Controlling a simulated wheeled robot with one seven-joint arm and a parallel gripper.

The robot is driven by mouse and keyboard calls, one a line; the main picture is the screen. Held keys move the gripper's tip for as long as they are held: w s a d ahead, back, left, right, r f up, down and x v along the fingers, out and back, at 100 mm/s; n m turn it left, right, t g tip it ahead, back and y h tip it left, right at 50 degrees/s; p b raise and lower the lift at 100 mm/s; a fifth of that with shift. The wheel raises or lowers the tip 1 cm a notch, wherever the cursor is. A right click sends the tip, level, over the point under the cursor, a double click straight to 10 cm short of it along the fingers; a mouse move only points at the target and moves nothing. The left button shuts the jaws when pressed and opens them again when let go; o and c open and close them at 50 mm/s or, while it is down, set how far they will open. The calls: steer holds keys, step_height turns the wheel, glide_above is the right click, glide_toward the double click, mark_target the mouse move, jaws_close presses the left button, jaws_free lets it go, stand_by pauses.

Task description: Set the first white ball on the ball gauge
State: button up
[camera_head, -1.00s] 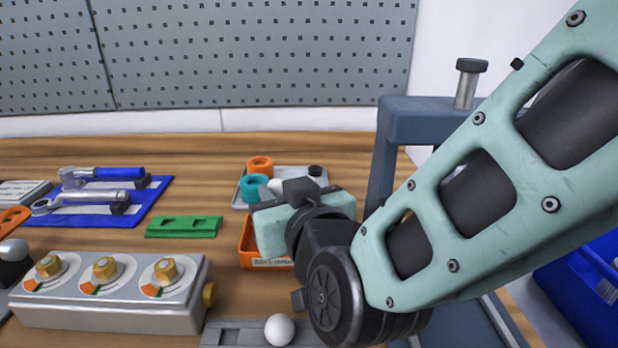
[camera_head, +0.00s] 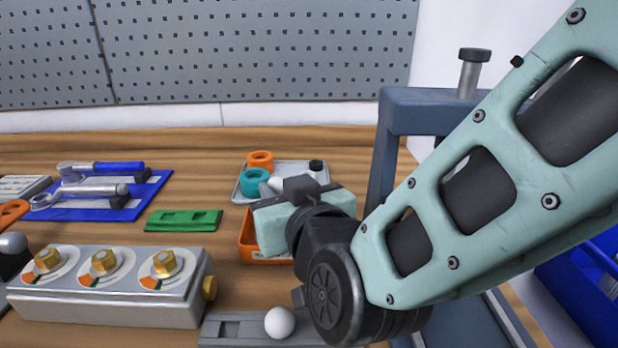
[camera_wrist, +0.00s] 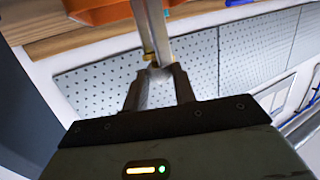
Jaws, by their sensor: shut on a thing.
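A white ball (camera_head: 280,322) sits on a flat grey slotted strip (camera_head: 236,328) at the bottom edge of the head view, left of my wrist joint; I take the strip for the ball gauge. The bar's far end runs out of the picture. The fingertips are hidden in the head view.
A grey tray (camera_head: 240,195) with orange and teal rings lies behind my gripper. A metal block with three brass knobs (camera_head: 105,300) stands at left. A green slotted plate (camera_head: 183,220) and blue tool mat (camera_head: 75,212) lie behind it. A blue-grey frame (camera_head: 400,120) stands at right.

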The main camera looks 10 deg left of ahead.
steer(key=shift+f, duration=0.1)
stand_by(0.3)
steer(key=o, duration=1)
steer(key=b+v, duration=0.2)
steer(key=v, duration=0.3)
steer(key=b+v, duration=0.2)
steer(key=v, duration=0.2)
steer(key=b+v, duration=0.2)
steer(key=v, duration=0.3)
steer(key=shift+s+d+f+b, duration=0.2)
steer(key=shift+s+d+b, duration=0.05)
steer(key=shift+s+b, duration=0.1)
steer(key=shift+r+b+v, duration=0.15)
steer(key=shift+b+v, duration=0.05)
steer(key=shift+v, duration=0.5)
steer(key=shift+r+b+v, duration=0.15)
steer(key=shift+b+v, duration=0.05)
steer(key=shift+v, duration=0.45)
